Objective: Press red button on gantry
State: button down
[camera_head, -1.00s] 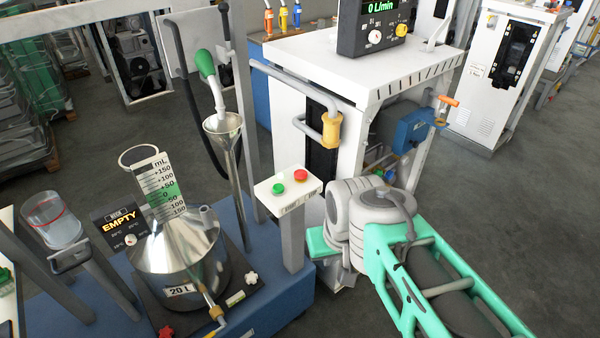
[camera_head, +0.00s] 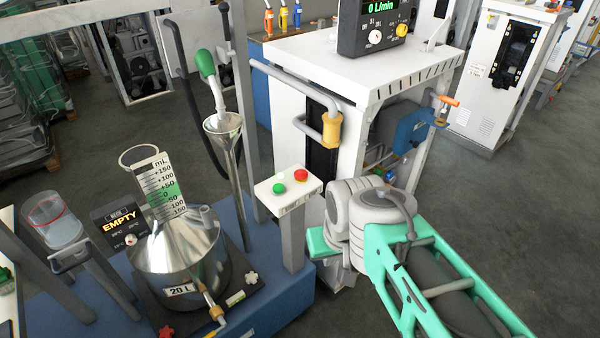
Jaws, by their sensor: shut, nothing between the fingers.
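The red button (camera_head: 300,175) sits on the right of a white control box on a grey post, in the middle of the view. A green button (camera_head: 279,188) is beside it on the left. The control box (camera_head: 293,193) faces up and its buttons are unobstructed. My arm comes in from the lower right, and its grey joints are just right of and below the box. My gripper cannot be made out; the far end of the arm is hidden or out of view.
A steel 20 L can (camera_head: 180,255) with an EMPTY display (camera_head: 120,225) stands left on a blue base (camera_head: 265,312). A white dispenser cabinet (camera_head: 350,60) stands behind my arm.

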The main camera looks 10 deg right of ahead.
aim_at(299, 174)
jog(key=z, duration=0.75)
jog(key=i, duration=0.7)
jog(key=u, duration=3.15)
